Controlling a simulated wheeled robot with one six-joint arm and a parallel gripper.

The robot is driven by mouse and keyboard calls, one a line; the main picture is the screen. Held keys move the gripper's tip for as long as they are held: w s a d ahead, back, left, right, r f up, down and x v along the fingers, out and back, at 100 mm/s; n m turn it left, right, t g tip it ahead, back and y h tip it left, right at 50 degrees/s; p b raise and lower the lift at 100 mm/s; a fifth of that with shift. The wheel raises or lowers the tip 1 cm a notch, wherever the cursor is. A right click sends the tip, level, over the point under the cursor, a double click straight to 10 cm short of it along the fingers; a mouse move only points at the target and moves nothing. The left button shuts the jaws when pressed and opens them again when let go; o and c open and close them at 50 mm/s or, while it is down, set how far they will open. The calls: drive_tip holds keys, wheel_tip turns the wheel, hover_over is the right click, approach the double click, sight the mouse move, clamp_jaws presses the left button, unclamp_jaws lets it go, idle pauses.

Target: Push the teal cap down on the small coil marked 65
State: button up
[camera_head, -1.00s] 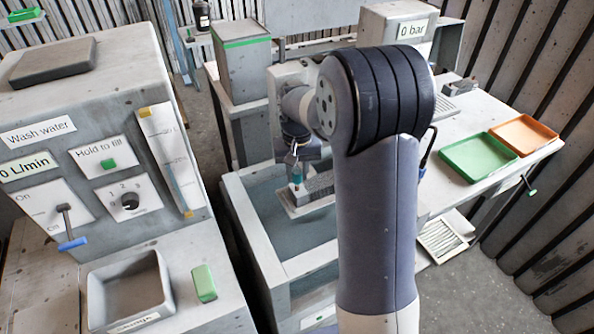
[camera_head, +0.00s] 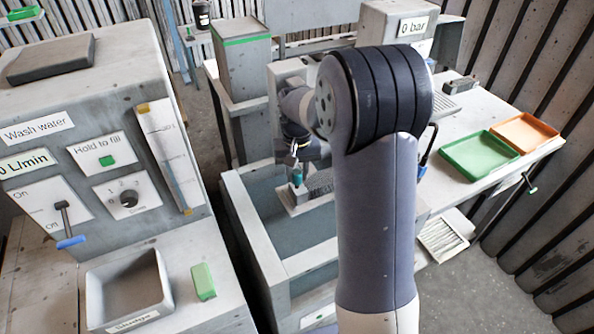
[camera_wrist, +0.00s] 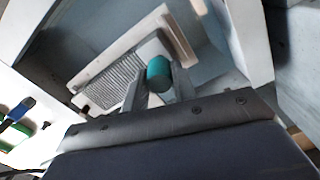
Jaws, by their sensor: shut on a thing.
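The teal cap (camera_wrist: 158,73) is between the two fingertips of my gripper (camera_wrist: 158,80) in the wrist view. My gripper is shut on it. The cap also shows as a small teal piece (camera_head: 297,178) in the head view. A grey finned coil (camera_wrist: 108,82) with pale end plates lies beside and beyond the cap, over the basin. It is partly seen in the head view (camera_head: 320,183), beside my gripper (camera_head: 297,168). The marking 65 is not readable. Whether the cap is seated on the coil or held just above it, I cannot tell.
The grey basin (camera_head: 262,247) surrounds the area below the coil. A green tray (camera_head: 480,153) and an orange tray (camera_head: 525,133) stand on the right bench. The wash-water panel (camera_head: 85,150) stands left, with a blue-handled lever (camera_head: 70,241). My arm hides part of the bench.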

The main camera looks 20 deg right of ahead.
drive_tip(key=shift+f, duration=0.3)
idle(0.4)
drive_tip(key=shift+f+b, duration=0.35)
drive_tip(key=shift+f, duration=0.35)
idle(0.7)
drive_tip(key=o, duration=1)
drive_tip(key=shift+o, duration=0.2)
wheel_tip(320, 180, up, 11)
drive_tip(key=shift+f+b, duration=0.1)
drive_tip(key=shift+b, duration=0.7)
drive_tip(key=shift+f, duration=0.15)
